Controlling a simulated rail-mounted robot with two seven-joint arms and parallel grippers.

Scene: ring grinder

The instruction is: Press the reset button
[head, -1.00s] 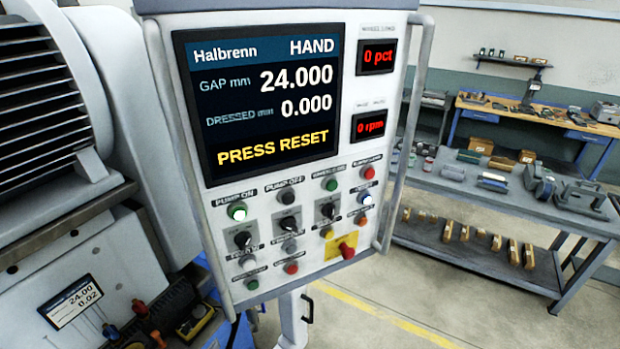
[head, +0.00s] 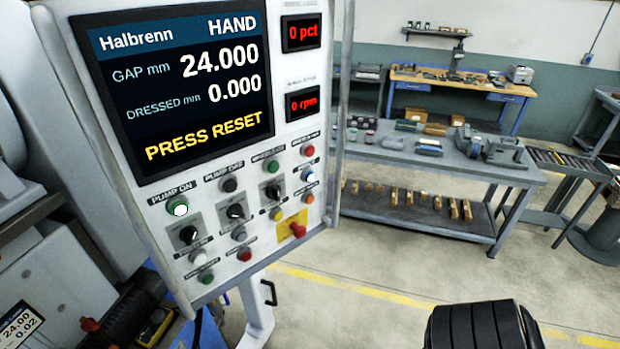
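The control panel (head: 235,272) fills the left half of the head view. Its screen (head: 185,85) reads HAND, GAP 24.000, DRESSED 0.000 and PRESS RESET in yellow. Below the screen are rows of buttons and knobs with small labels. A lit blue-white button (head: 308,174) sits in the right column, between a red button (head: 308,151) and an orange button (head: 307,199). Its label is too blurred to read surely, so I cannot tell which button is reset. A lit green button (head: 178,208) is at the left under PUMP ON. Neither gripper's fingers show.
A red knob on a yellow plate (head: 291,229) sticks out low on the panel. A vertical handle bar (head: 341,100) runs along its right edge. A grey workbench (head: 400,155) stands behind. A black ribbed shape (head: 480,325) rises at the bottom right. The floor between is clear.

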